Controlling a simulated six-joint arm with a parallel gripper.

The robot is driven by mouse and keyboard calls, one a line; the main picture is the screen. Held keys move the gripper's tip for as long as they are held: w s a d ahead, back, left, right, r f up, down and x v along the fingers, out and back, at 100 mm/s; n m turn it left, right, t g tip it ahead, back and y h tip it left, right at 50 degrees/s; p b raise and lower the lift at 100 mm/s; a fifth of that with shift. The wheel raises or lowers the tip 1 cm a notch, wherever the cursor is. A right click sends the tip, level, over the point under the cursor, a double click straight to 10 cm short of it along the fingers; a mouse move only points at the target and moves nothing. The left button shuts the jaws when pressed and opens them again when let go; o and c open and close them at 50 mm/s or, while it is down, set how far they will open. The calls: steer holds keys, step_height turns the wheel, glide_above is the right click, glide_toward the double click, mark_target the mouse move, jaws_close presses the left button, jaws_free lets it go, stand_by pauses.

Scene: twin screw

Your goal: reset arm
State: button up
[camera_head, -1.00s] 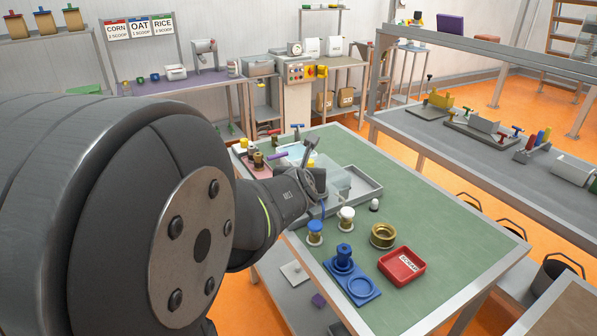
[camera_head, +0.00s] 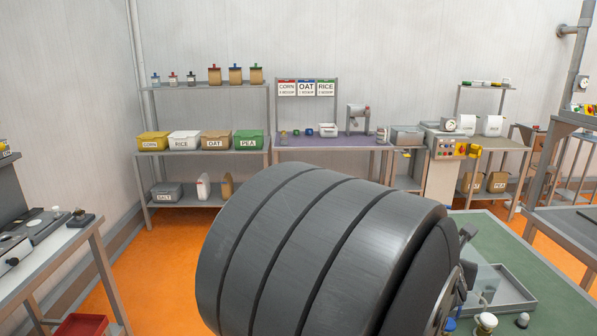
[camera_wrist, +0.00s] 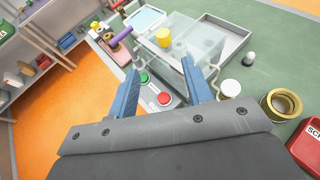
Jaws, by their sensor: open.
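My gripper (camera_wrist: 165,88) shows in the wrist view with its two blue fingers spread apart and nothing between them. It is above the near edge of the green table (camera_wrist: 262,75). Below and between the fingers is a grey control box with a green button (camera_wrist: 143,77) and a red button (camera_wrist: 164,98). In the head view, my large dark arm link fills the lower middle and hides the gripper and much of the green table (camera_head: 492,232).
A grey tray (camera_wrist: 232,47) with a clear cover and a yellow cylinder (camera_wrist: 163,37) lies ahead of the fingers. Shelves with labelled bins (camera_head: 249,140) line the back wall. Orange floor is open at left.

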steer(key=x, duration=1.5)
steer(key=shift+f, duration=0.1)
steer(key=v, duration=1.7)
steer(key=x, duration=1.7)
steer(key=shift+w+d+f, duration=0.15)
steer(key=shift+w, duration=0.05)
steer(key=shift+d, duration=0.6)
steer(key=shift+o, duration=0.4)
